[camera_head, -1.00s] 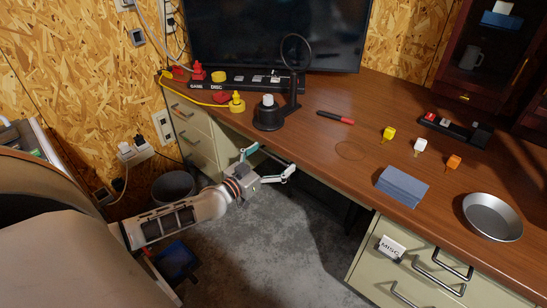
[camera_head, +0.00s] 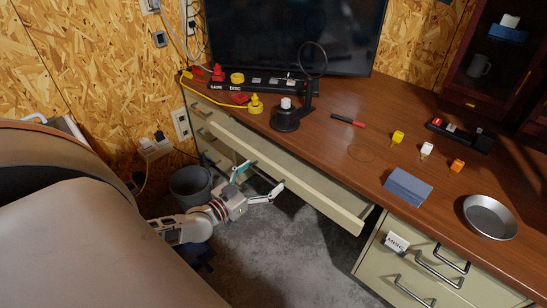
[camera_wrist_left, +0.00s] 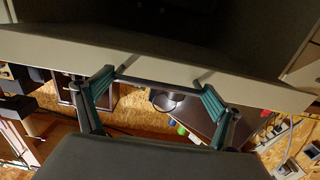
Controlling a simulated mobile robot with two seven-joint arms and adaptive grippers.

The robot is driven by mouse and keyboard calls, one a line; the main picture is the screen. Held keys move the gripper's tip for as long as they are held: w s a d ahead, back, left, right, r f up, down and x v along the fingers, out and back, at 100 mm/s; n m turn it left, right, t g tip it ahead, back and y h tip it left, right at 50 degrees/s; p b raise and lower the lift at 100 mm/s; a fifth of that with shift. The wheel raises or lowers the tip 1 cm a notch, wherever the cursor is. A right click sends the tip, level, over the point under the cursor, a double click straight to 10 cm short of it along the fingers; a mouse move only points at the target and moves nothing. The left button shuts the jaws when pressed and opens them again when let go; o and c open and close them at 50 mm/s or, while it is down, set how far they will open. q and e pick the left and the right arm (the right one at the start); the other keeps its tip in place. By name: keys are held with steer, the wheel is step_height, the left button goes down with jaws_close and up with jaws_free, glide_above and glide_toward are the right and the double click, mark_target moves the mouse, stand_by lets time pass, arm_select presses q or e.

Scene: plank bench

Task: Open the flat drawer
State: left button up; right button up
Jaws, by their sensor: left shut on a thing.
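The flat drawer (camera_head: 318,196) is a wide, shallow, pale drawer under the desk top. It stands pulled out in the head view, its front edge well forward of the desk. My left gripper (camera_head: 260,178) is at the left half of its front. In the left wrist view the drawer front (camera_wrist_left: 250,88) crosses the picture, with its bar handle (camera_wrist_left: 165,86) between the teal-padded fingers of my left gripper (camera_wrist_left: 158,88). The gripper is shut on this handle, a finger near each end. My right gripper is not in view.
The wooden desk (camera_head: 330,150) holds a black round-based stand (camera_head: 285,119), a screwdriver (camera_head: 348,120), a blue-grey block (camera_head: 408,187) and a metal bowl (camera_head: 489,217). A cabinet with handles (camera_head: 425,270) stands at right. A grey bin (camera_head: 190,186) stands on the floor at left.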

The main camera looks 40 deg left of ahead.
arm_select(q)
steer(key=s+a+p, duration=0.1)
steer(key=s+p, duration=0.3)
steer(key=s, duration=0.9)
steer(key=shift+s, duration=0.4)
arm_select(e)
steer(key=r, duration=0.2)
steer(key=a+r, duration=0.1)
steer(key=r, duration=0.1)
arm_select(q)
steer(key=shift+f, duration=0.1)
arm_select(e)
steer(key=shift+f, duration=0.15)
arm_select(q)
steer(key=o, duration=1.3)
steer(key=s+a, duration=0.1)
steer(key=s, duration=1.1)
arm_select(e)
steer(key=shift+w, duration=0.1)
